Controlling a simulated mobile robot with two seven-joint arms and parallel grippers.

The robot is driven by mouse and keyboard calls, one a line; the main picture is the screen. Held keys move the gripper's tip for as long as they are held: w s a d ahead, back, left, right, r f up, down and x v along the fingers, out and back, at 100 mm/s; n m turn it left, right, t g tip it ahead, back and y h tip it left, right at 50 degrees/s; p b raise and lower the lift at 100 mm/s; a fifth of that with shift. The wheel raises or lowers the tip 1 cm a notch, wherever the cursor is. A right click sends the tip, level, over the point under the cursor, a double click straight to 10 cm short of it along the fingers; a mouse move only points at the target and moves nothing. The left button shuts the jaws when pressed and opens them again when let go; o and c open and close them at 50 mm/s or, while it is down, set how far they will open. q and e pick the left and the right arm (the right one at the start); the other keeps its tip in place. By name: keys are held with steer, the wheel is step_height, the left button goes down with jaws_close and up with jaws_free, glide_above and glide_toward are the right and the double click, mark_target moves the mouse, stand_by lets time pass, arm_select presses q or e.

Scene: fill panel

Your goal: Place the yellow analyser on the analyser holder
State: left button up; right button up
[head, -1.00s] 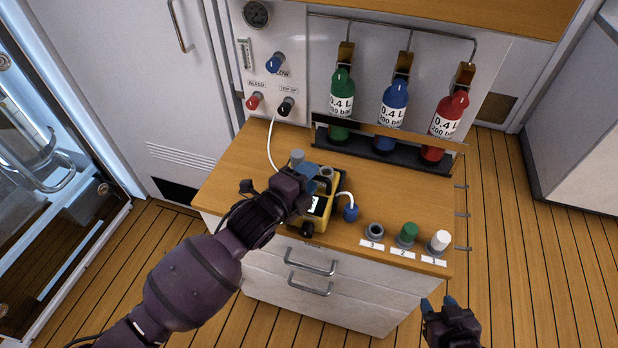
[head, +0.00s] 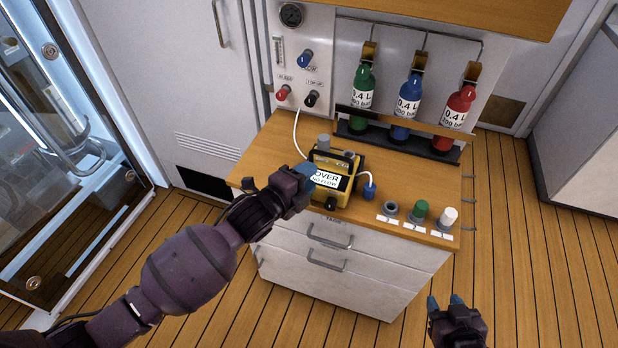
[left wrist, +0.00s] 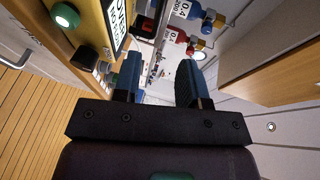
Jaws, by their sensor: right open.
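The yellow analyser (head: 321,196) stands upright on the wooden counter, its display reading "OVER" and "NO FLOW". A white tube runs from it to the panel, and another to a blue plug (head: 369,191). My left gripper (head: 307,173) is at the analyser's left side, in front of part of it. In the left wrist view its blue fingers (left wrist: 160,80) are apart with nothing between them, and the analyser (left wrist: 88,20) is beside them at upper left. My right gripper (head: 446,302) is open and empty, right of the cabinet. I cannot make out a separate analyser holder.
Numbered sockets with grey, green (head: 420,212) and white (head: 447,218) fittings line the counter's front right. Green, blue (head: 406,104) and red bottles stand in a rack (head: 352,138) behind. The panel (head: 300,65) has coloured knobs. Counter between analyser and rack is mostly clear.

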arm_select(q)
steer(key=shift+s+a, duration=0.2)
steer(key=shift+s, duration=0.05)
arm_select(e)
steer(key=shift+s+a+r, duration=0.1)
steer(key=shift+s, duration=0.2)
steer(key=shift+s, duration=0.1)
arm_select(q)
steer(key=s+a+f+n+y, duration=0.5)
steer(key=s+a+f+n, duration=0.2)
steer(key=s+a+n, duration=0.4)
steer(key=s+a+f+n+g+y, duration=0.1)
steer(key=s+a+f+n+y, duration=0.3)
steer(key=s+a+f+n, duration=0.3)
steer(key=s+a+n, duration=0.5)
steer(key=a, duration=0.2)
steer(key=shift+n+y, duration=0.3)
steer(key=shift+y, duration=0.1)
arm_select(e)
steer(key=shift+s+f, duration=0.35)
steer(key=shift+w+r, duration=0.35)
steer(key=shift+w, duration=0.2)
